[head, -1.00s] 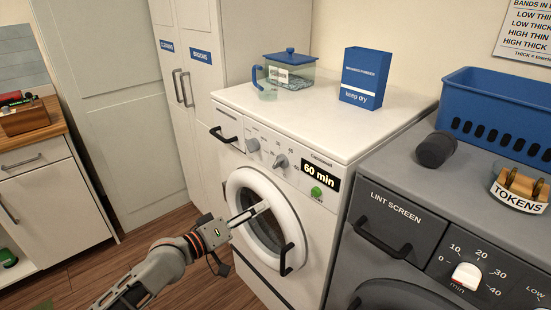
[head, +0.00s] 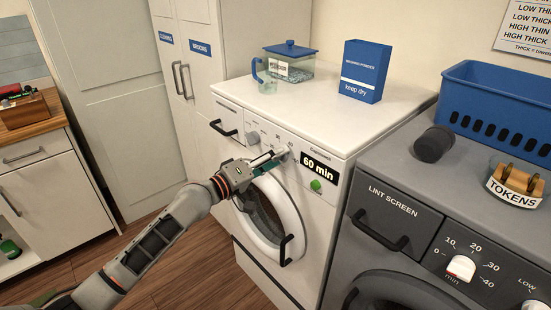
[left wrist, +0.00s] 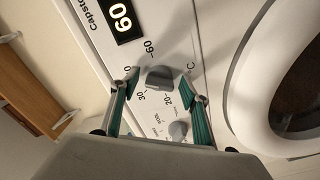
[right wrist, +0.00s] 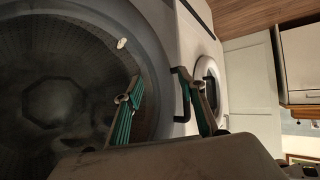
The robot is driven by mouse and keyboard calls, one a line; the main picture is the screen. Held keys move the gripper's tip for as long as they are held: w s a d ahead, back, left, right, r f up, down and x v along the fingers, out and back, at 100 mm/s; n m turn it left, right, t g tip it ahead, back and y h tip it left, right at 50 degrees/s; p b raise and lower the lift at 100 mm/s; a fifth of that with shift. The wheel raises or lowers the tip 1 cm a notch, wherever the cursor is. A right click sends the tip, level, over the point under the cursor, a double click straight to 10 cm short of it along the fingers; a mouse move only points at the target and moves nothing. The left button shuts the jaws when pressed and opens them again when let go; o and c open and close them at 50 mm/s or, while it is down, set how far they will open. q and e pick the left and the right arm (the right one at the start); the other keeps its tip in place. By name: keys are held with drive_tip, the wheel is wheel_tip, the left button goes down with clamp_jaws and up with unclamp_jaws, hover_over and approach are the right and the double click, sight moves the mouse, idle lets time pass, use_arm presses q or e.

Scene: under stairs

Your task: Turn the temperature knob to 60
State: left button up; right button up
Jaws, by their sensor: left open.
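The temperature knob (left wrist: 160,78) is a dark grey dial on the white washing machine (head: 330,136). In the left wrist view it sits between the spread fingertips of my left gripper (left wrist: 160,86), with a gap visible on each side. The printed 60 is above the knob, with 30 and 20 below it; I cannot clearly read where its pointer stands. In the head view my left gripper (head: 276,160) is at the control panel and mostly hides this knob.
A second grey knob (left wrist: 178,130) is close below the temperature knob in the left wrist view. The round washer door (head: 268,215) lies under the gripper. A 60 min display (head: 318,169) and green button (head: 316,185) are to the right. A grey dryer (head: 385,180) stands alongside.

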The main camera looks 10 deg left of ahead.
use_arm(q)
drive_tip(key=c, duration=1.1)
drive_tip(key=shift+m, duration=0.3)
drive_tip(key=shift+f+m+b, duration=0.1)
drive_tip(key=shift+m+b, duration=0.45)
drive_tip(key=shift+m, duration=0.35)
drive_tip(key=m, duration=0.2)
drive_tip(key=shift+m, duration=0.3)
drive_tip(key=m, duration=0.2)
drive_tip(key=shift+m, duration=2.4)
